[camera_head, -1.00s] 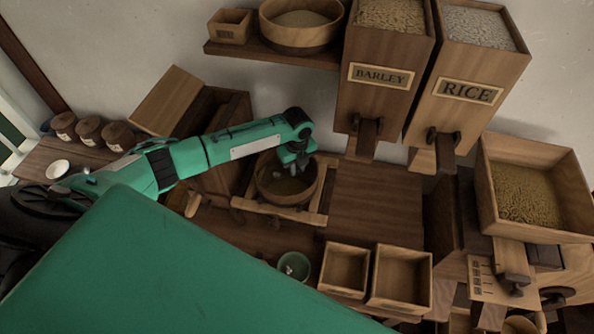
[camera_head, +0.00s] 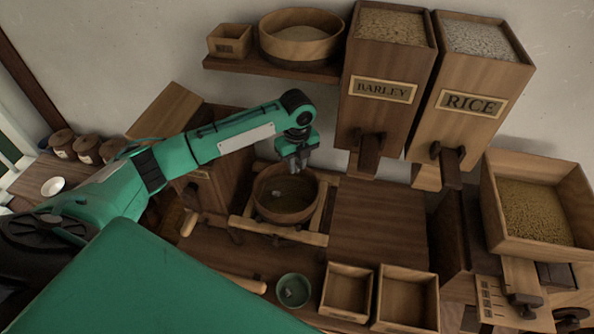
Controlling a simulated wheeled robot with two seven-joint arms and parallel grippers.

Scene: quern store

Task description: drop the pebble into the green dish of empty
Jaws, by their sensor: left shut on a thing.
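My left gripper (camera_head: 297,163) points down above the back of the round wooden bowl (camera_head: 287,217). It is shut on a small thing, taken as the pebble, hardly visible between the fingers. A small pale lump (camera_head: 277,194) lies inside the bowl. The green dish (camera_head: 293,291) stands on the bench in front of the bowl, left of two small square boxes. A small grey piece shows inside the dish. My right gripper is not in view.
The bowl sits in a wooden frame (camera_head: 260,228). Two open boxes (camera_head: 347,291) (camera_head: 407,298) stand right of the dish. Barley (camera_head: 384,88) and rice (camera_head: 469,103) hoppers rise at the back right. A shelf (camera_head: 270,67) overhangs behind. A wooden rod lies left of the dish.

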